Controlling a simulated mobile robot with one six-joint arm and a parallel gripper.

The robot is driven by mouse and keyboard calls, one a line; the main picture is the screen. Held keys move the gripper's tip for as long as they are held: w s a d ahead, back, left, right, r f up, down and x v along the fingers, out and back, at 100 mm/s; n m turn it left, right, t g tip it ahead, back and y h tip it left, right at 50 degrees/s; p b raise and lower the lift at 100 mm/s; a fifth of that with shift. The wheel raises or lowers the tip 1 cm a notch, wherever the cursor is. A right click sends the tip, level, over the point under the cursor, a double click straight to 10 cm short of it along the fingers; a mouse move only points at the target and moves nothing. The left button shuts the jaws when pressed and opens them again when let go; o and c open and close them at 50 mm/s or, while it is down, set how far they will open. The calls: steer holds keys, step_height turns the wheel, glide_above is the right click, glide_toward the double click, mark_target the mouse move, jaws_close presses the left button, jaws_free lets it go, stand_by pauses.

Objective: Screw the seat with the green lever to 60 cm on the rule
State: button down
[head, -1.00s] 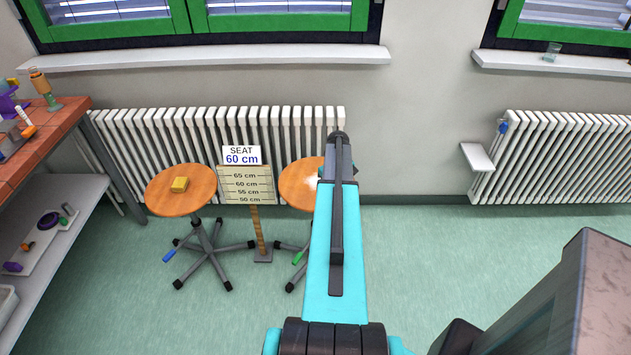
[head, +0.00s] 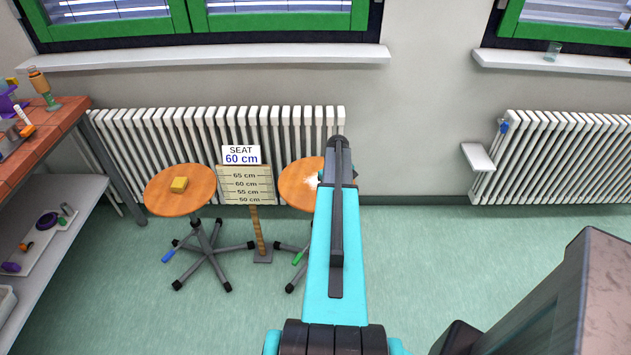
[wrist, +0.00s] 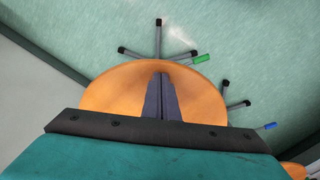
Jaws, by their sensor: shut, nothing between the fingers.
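Two round orange stools stand by the radiator. The right stool's seat (head: 297,186) is partly hidden behind my arm; its green lever (head: 299,258) sticks out below. In the wrist view this seat (wrist: 110,93) lies below my gripper (wrist: 161,80), with the green lever (wrist: 203,58) past its rim. The gripper's fingers are shut together with nothing between them, over the seat; I cannot tell whether they touch it. The fingertips are hidden in the head view. The rule (head: 246,188) stands between the stools, marked 50 to 65 cm, under a sign (head: 241,155) reading "SEAT 60 cm".
A tiled bench (head: 50,135) with items stands at the left. The radiator (head: 150,140) is close behind. The green floor (head: 420,260) at the right is clear.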

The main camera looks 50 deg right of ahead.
mark_target(299, 202)
steer(key=shift+f, duration=0.15)
stand_by(0.5)
steer(key=shift+a, duration=0.2)
steer(key=shift+w+a+f, duration=0.1)
steer(key=shift+w+a, duration=0.2)
steer(key=shift+a, duration=0.3)
steer(key=shift+w+a, duration=0.3)
steer(key=shift+a, duration=0.3)
steer(key=shift+w+a+b, duration=0.3)
steer(key=shift+w+a, duration=0.3)
steer(key=shift+a, duration=0.2)
steer(key=shift+w+a, duration=0.75)
steer(key=shift+w, duration=0.2)
steer(key=shift+w+a+f, duration=0.1)
steer(key=shift+w+a, duration=0.2)
steer(key=shift+w, duration=0.3)
steer(key=shift+w+a, duration=0.25)
steer(key=shift+w, duration=0.3)
steer(key=shift+w+a, duration=0.25)
steer(key=shift+w, duration=0.4)
steer(key=shift+w+a, duration=0.2)
steer(key=shift+w, duration=0.45)
steer(key=shift+w+a, duration=0.15)
steer(key=shift+w, duration=0.95)
